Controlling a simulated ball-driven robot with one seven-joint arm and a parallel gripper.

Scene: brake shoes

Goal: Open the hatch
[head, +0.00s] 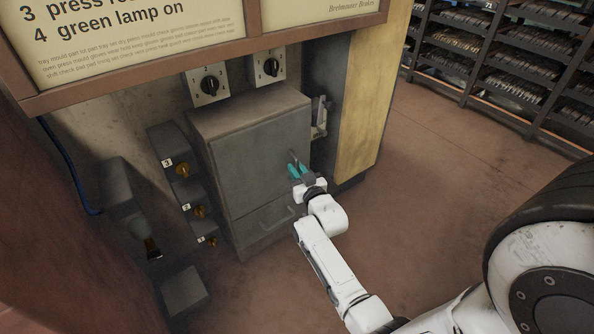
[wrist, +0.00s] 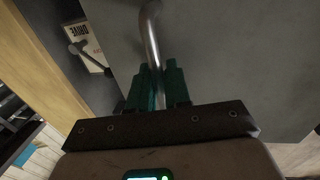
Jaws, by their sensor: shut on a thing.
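The hatch (head: 245,155) is a grey metal door on the front of a grey cabinet, and in the head view it looks closed. My gripper (head: 296,172) is at the right side of the hatch, with its teal fingers around the hatch handle (head: 291,157). In the wrist view the handle (wrist: 151,35) is a bent metal bar that runs down between the fingers of my gripper (wrist: 157,85), which are shut on it. The hatch face (wrist: 220,60) fills the right of that view. The lower end of the handle is hidden by the fingers.
Below the hatch is a lower panel with its own handle (head: 279,222). Dial switches (head: 209,84) sit above, and numbered boxes (head: 182,169) stand at the left. A lever (head: 320,115) is on the cabinet's right side. The floor (head: 440,150) to the right is clear up to the shelves (head: 500,60).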

